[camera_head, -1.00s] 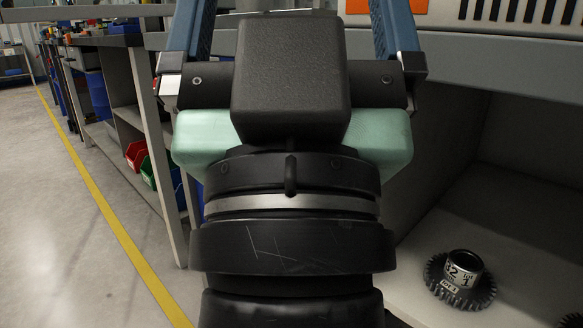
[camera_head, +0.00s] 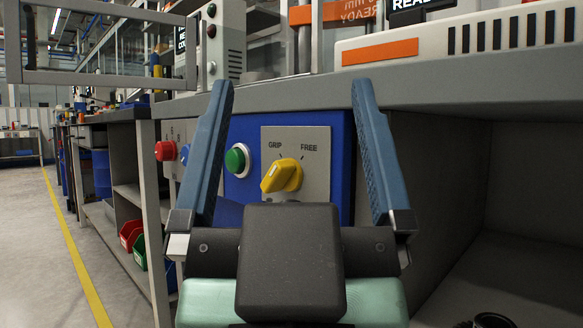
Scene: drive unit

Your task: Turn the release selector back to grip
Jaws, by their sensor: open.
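The release selector (camera_head: 282,175) is a yellow knob on a grey plate (camera_head: 318,186), with GRIP printed at upper left and FREE at upper right. Its bar slants from lower left to upper right; I cannot tell for sure which mark it points to. The plate is on a blue panel (camera_head: 340,130) under the counter. My gripper (camera_head: 292,84) is open and empty. Its two blue fingers stand wide apart, one on each side of the selector in the picture. The knob appears beyond my gripper and untouched. My gripper's body hides the panel's lower part.
A green button (camera_head: 237,160) is left of the selector, beside my left finger. A red button (camera_head: 166,151) is farther left. The counter edge (camera_head: 440,90) runs above the panel. An open shelf bay (camera_head: 500,190) lies to the right. The floor at left is clear.

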